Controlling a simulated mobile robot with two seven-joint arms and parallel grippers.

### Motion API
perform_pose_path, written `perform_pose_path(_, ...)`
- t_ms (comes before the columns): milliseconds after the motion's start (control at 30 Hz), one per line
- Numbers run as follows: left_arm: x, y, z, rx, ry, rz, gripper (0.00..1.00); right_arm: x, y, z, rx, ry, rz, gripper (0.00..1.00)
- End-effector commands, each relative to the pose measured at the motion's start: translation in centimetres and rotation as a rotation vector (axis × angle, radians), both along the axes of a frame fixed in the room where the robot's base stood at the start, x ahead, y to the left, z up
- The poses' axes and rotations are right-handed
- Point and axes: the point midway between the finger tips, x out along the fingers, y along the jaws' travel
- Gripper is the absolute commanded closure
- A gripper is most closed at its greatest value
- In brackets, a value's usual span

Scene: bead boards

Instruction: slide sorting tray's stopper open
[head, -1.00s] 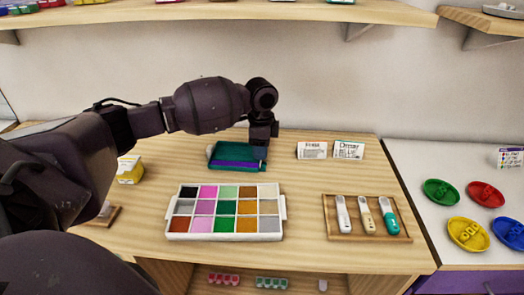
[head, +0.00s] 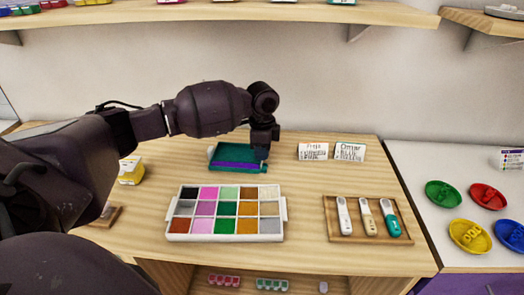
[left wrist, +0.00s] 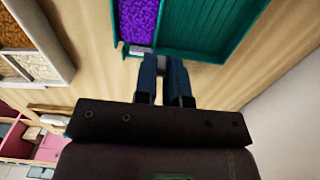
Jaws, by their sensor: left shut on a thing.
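The sorting tray (head: 224,150) is a teal tray at the back of the wooden desk, with purple beads along its front part. In the left wrist view its teal wall (left wrist: 190,45) and the purple beads beside it fill the top. My left gripper (head: 262,156) is at the tray's right end. Its two blue fingers (left wrist: 163,68) are shut on a small grey piece (left wrist: 162,59) at the tray's edge, which looks like the stopper. A pale piece shows just left of the fingertips. The fingers hide most of the stopper. My right gripper is not in view.
A white compartment tray (head: 172,237) of coloured beads stands in front. A wooden tray (head: 369,239) with several scoops is at the right. Two cards (head: 314,151) stand behind. A yellow box (head: 131,171) is at the left. Bare desk lies right of the sorting tray.

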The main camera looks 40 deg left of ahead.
Motion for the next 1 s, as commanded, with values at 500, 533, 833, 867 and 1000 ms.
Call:
perform_pose_path(500, 1.5, 0.8, 0.0, 0.0, 0.0, 0.0, 1.0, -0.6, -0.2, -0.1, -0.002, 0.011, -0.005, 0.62)
perform_pose_path(533, 1.5, 0.8, 0.0, 0.0, 0.0, 0.0, 1.0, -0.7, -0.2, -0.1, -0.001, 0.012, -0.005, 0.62)
perform_pose_path(833, 1.5, 0.8, 0.0, 0.0, 0.0, 0.0, 0.62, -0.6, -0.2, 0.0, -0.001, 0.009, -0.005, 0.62)
perform_pose_path(867, 1.5, 0.8, 0.0, 0.0, 0.0, 0.0, 0.62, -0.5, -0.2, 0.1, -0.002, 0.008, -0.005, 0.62)
perform_pose_path(1000, 1.5, 0.8, 0.0, 0.0, 0.0, 0.0, 0.62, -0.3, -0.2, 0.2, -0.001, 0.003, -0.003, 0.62)
